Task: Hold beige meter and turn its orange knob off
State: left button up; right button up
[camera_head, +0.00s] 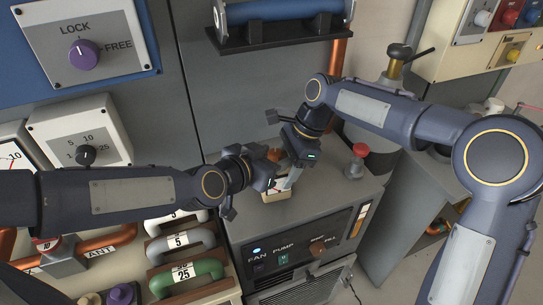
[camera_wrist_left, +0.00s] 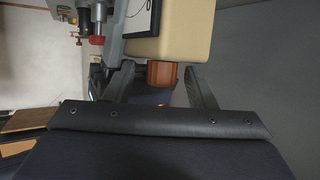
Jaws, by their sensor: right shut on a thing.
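The beige meter (camera_head: 278,196) is on or just above the grey cabinet top in the head view, partly hidden by both grippers. Its beige body (camera_wrist_left: 172,42) and part of its dark-framed face show in the left wrist view. My right gripper (camera_head: 291,178) is shut on the meter from above. My left gripper (camera_head: 272,167) is open beside the meter. In the left wrist view its fingers (camera_wrist_left: 160,88) stand either side of the orange knob (camera_wrist_left: 162,73), with gaps on both sides. In the head view the knob (camera_head: 275,154) is partly covered.
The grey cabinet (camera_head: 322,205) has a red-topped post (camera_head: 356,160) right of the meter and a black FAN and PUMP panel (camera_head: 290,257) on its front. Coloured handles (camera_head: 187,277) lie at lower left. A blue cylinder (camera_head: 280,10) sits on a shelf above. The cabinet top's front is clear.

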pick_arm(q)
jog(key=shift+r, duration=0.1)
jog(key=shift+s+a, duration=0.15)
jog(key=shift+s, duration=0.05)
jog(key=s+a, duration=0.7)
jog(key=s, duration=0.3)
jog(key=shift+a+r, duration=0.15)
jog(key=shift+a, duration=0.05)
dwell(0.4)
